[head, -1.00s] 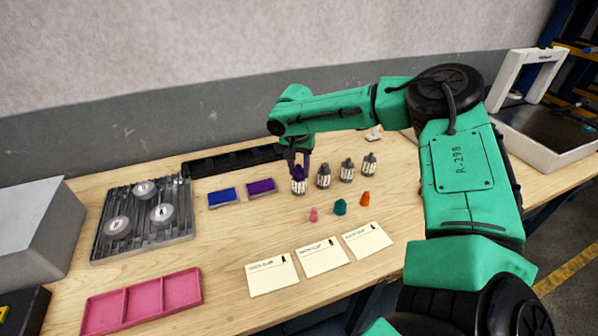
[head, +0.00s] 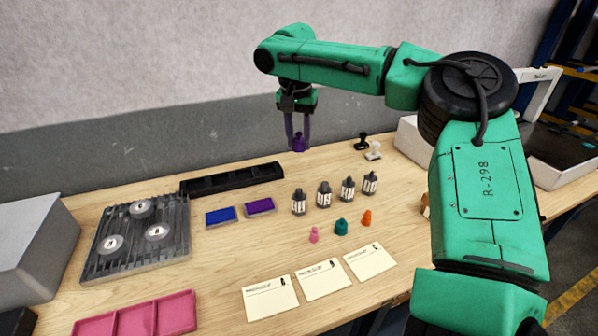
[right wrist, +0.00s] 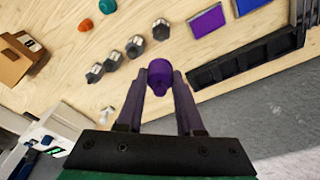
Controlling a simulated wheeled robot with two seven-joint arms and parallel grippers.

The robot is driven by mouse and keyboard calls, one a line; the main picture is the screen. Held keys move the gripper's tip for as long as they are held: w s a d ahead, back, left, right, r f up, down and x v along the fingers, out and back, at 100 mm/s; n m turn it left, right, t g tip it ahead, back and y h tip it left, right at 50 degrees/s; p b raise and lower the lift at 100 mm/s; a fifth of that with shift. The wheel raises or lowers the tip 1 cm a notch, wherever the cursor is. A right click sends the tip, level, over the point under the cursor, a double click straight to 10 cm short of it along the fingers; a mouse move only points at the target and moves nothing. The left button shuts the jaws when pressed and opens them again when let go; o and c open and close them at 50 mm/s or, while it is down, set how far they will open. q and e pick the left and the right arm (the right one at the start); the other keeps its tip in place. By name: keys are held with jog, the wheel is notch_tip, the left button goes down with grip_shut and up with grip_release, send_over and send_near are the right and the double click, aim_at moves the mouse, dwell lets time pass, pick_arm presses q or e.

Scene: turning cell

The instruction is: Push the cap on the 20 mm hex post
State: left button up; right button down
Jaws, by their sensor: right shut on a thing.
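My right gripper (head: 298,138) is shut on a purple cap (head: 299,144) and holds it well above the bench, behind the row of bottles. The cap also shows between the fingertips in the right wrist view (right wrist: 160,76). Several dark bottles with white labels stand upright in a row, the leftmost bottle (head: 299,202) with its top bare. In the right wrist view, the tops of the bottles (right wrist: 161,29) look angular. I cannot read sizes, so I cannot tell which is the 20 mm hex post. A pink cap (head: 314,235), a teal cap (head: 341,228) and an orange cap (head: 366,218) stand before the bottles.
A ribbed metal plate with round discs (head: 177,232), a blue pad (head: 221,216) and a purple pad (head: 259,206) lie left. A black tray (head: 232,180) lies behind, a pink tray (head: 136,318) front left. Three cards (head: 322,281) lie in front.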

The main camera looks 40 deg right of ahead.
aim_at(299, 133)
notch_tip(299, 133, up, 4)
jog(key=shift+w+r+n+p, duration=0.1)
jog(key=shift+r+n+p, duration=0.2)
jog(key=shift+p, duration=0.2)
jog(key=f+n+p, duration=0.1)
jog(key=f+n, duration=0.1)
jog(key=f+n+p, duration=0.1)
jog(key=n+p, duration=0.1)
jog(key=f+n+p, duration=0.1)
jog(key=f+n, duration=0.1)
jog(key=shift+w+d+f+n+y+p, duration=0.1)
jog(key=shift+w+f+n+y+p, duration=0.2)
jog(key=shift+w+n+y, duration=0.1)
jog(key=f+n, duration=0.1)
jog(key=f, duration=0.1)
jog(key=f+n, duration=0.2)
jog(key=s+f+n, duration=0.1)
jog(key=f, duration=0.1)
jog(key=shift+f+t+y, duration=0.15)
jog(key=shift+t+y, duration=0.25)
notch_tip(299, 133, down, 4)
jog(key=b, duration=0.3)
jog(key=shift+b, duration=0.3)
jog(key=shift+f, duration=0.45)
